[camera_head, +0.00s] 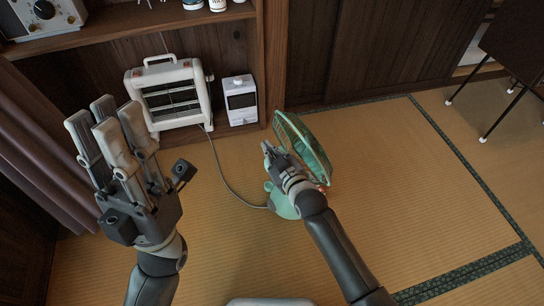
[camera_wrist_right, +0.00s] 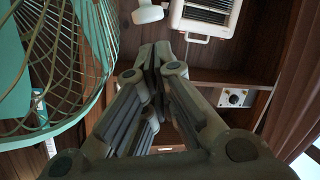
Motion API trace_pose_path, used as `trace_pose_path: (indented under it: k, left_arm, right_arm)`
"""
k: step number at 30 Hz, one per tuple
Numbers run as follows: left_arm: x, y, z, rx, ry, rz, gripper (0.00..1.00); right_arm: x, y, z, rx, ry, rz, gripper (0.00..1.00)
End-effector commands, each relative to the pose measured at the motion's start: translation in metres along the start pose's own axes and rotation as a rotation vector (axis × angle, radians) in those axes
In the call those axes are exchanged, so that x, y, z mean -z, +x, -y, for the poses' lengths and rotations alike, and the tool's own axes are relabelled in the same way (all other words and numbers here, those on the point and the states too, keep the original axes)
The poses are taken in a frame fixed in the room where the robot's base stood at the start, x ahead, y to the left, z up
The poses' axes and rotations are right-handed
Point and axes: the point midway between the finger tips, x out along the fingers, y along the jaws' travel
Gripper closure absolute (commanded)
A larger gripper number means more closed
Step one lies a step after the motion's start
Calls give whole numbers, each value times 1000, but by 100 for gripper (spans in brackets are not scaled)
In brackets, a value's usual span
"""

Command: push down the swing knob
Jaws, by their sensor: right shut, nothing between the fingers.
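A green fan (camera_head: 308,150) stands on the tatami with its cage tilted, and its round base (camera_head: 284,203) shows below my right arm. My right gripper (camera_head: 268,150) is shut and empty, just left of the fan cage, over the area behind the fan head. I cannot make out the swing knob; the gripper and wrist cover that area. In the right wrist view the closed fingers (camera_wrist_right: 163,55) are beside the green cage (camera_wrist_right: 58,60), with no clear contact visible. My left gripper (camera_head: 108,125) is open and empty, raised at the left, away from the fan.
A white heater (camera_head: 170,95) and a small white box (camera_head: 240,100) stand by the wooden shelf. A grey cord (camera_head: 228,172) runs from the fan base. A radio (camera_head: 42,14) sits on the shelf. Tatami right of the fan is clear.

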Motion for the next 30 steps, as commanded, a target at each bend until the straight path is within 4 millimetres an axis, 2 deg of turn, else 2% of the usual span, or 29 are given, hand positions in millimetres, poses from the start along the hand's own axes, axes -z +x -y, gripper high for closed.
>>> trace_pose_path:
  k: [5, 17, 24, 30]
  left_arm:
    - [-2, -8, 0, 0, 0, 1, 81]
    - [-2, -8, 0, 0, 0, 3, 81]
    - [-2, -7, 0, 0, 0, 3, 81]
    - [-2, -7, 0, 0, 0, 4, 81]
  right_arm:
    - [-11, 3, 0, 0, 0, -2, 100]
    - [-12, 3, 0, 0, 0, -2, 100]
    - [-30, 7, 0, 0, -2, 1, 100]
    - [-31, 8, 0, 0, 0, -1, 100]
